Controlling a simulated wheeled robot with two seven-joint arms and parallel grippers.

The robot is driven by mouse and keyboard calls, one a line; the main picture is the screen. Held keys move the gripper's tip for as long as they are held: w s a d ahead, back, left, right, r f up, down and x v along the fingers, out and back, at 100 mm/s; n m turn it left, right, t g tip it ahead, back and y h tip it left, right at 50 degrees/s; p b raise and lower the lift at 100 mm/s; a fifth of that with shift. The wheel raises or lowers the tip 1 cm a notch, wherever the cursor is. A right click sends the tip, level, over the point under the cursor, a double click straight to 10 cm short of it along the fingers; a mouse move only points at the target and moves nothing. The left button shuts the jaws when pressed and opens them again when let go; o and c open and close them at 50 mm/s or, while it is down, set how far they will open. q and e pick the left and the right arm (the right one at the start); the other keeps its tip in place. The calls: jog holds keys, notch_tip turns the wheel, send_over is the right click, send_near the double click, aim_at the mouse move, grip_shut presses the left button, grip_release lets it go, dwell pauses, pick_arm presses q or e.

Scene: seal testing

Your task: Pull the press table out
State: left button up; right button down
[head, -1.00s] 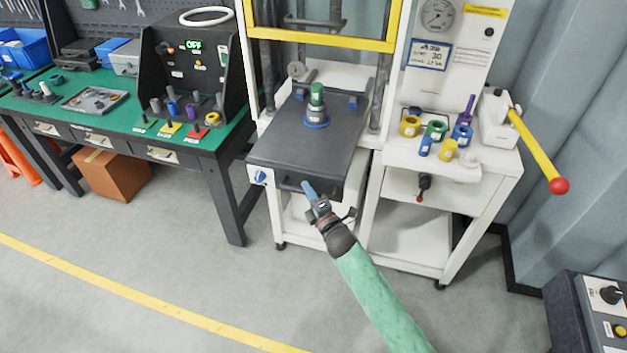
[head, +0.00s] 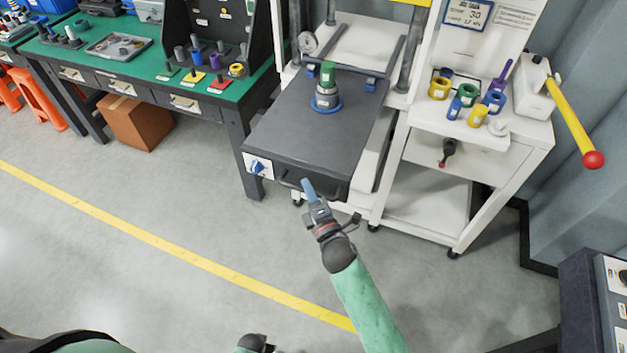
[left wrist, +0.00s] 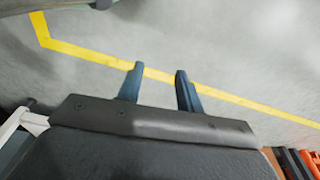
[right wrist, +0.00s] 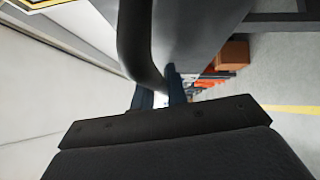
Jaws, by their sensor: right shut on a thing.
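The press table (head: 300,140) is a dark grey slab sticking out from the front of the white press frame. A stack with a grey body, a blue ring and a green top (head: 327,88) stands upright on it. A black bar handle (head: 291,184) runs along its front edge, next to a blue knob on a white plate (head: 257,166). My right gripper (head: 308,188) is shut on the handle, which also shows close up in the right wrist view (right wrist: 138,45). My left gripper (left wrist: 158,82) is open and empty above the bare floor.
A white cart (head: 480,140) with colored rings and a yellow lever with a red ball (head: 573,120) stands at the right. The green workbench (head: 150,85) is at the left, close to the table. The floor in front is clear, with a yellow line (head: 180,250).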

pick_arm(q)
jog(key=shift+s+d, duration=0.5)
jog(key=shift+s, duration=0.05)
pick_arm(e)
jog(key=shift+s+a+f, duration=0.2)
jog(key=shift+s, duration=0.3)
pick_arm(q)
jog(key=shift+a, duration=0.15)
